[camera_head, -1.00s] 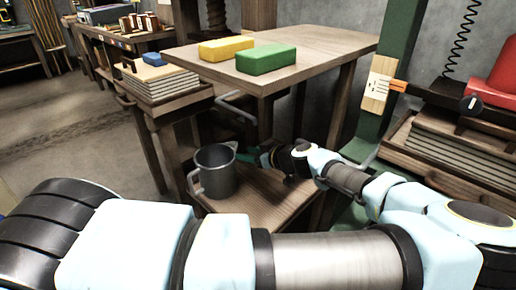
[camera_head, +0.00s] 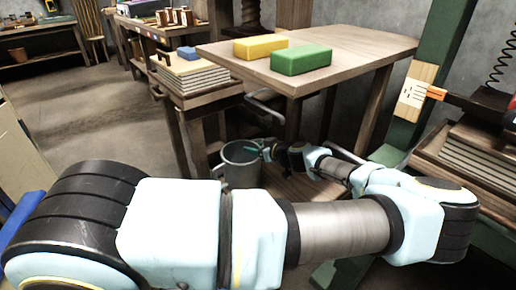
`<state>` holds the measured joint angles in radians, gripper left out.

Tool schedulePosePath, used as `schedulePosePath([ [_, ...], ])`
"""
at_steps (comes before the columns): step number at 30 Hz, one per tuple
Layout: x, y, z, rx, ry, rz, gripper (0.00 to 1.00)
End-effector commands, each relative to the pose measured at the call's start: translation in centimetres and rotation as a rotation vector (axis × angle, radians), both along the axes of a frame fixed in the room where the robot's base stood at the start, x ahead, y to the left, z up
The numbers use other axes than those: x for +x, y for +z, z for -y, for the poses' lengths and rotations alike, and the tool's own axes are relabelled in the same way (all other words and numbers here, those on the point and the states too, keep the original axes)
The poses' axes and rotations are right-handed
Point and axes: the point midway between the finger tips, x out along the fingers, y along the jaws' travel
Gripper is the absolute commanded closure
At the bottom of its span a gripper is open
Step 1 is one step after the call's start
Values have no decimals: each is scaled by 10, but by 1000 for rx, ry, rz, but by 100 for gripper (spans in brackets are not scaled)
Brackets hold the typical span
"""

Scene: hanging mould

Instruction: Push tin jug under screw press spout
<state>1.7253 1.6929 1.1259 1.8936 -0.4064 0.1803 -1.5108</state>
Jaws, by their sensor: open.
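The grey tin jug (camera_head: 237,172) stands upright on a low wooden shelf (camera_head: 290,192), with its handle toward the lower left. My gripper (camera_head: 267,150) is at the jug's right side, near its rim, with its teal tips pointing left. The tips overlap the jug's rim in the picture; I cannot tell whether they touch. The jaws are open and hold nothing. A dark screw (camera_head: 251,12) shows at the top edge, above the back of the table. I cannot make out a spout. My forearm hides the shelf's front and the jug's base.
A wooden table (camera_head: 370,48) with a yellow block (camera_head: 261,46) and a green block (camera_head: 301,60) overhangs the shelf. A grey bent bar (camera_head: 266,108) is behind the jug. A stack of boards (camera_head: 190,70) stands left. A green post (camera_head: 440,60) stands right.

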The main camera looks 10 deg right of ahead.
Motion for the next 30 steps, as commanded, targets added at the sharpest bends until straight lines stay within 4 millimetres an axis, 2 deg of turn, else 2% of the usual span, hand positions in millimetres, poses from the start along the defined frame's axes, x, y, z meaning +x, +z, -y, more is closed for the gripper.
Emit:
schedulePosePath([
  [5,0,0,0,0,0,0,50],
  [18,0,0,0,0,0,-1,100],
  [30,-1,-1,0,1,1,-1,100],
])
